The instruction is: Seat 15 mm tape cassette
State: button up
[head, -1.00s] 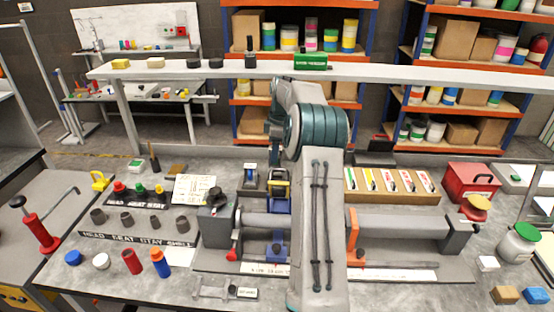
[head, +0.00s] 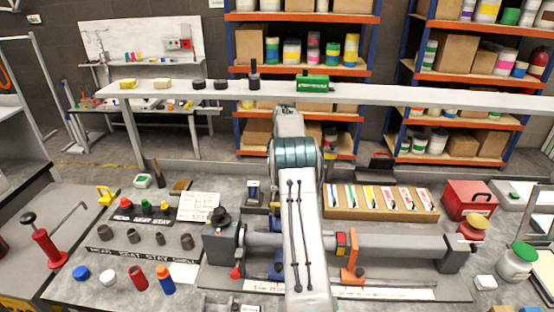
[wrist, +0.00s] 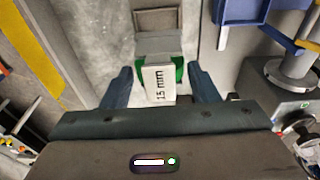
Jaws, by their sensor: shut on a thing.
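The tape cassette (wrist: 159,83) is a pale block marked "15 mm" with green sides, seen in the wrist view. My gripper (wrist: 160,84) is shut on it, with one dark blue finger on each side. A grey block and a grey frame (wrist: 158,22) lie just beyond the cassette; I cannot tell whether they touch it. In the head view my arm covers the middle of the bench, and the gripper and held cassette are hidden.
A grey bar fixture (head: 400,246) with an orange stand (head: 352,276) crosses the bench. A tray of coloured strips (head: 378,213) lies behind it. A red box (head: 470,200) stands at right. Cups and caps (head: 137,278) stand at left. A long raised shelf (head: 420,97) spans behind.

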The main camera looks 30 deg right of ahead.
jog(key=shift+f, duration=1.05)
jog(key=shift+f+b, duration=1.55)
jog(key=shift+f, duration=0.75)
jog(key=shift+f+b, duration=0.65)
jog(key=shift+f, duration=0.15)
jog(key=o, duration=1.5)
jog(key=shift+o, duration=0.2)
jog(key=shift+r, duration=0.1)
jog(key=shift+r+p, duration=1.75)
jog(key=shift+r, duration=1.2)
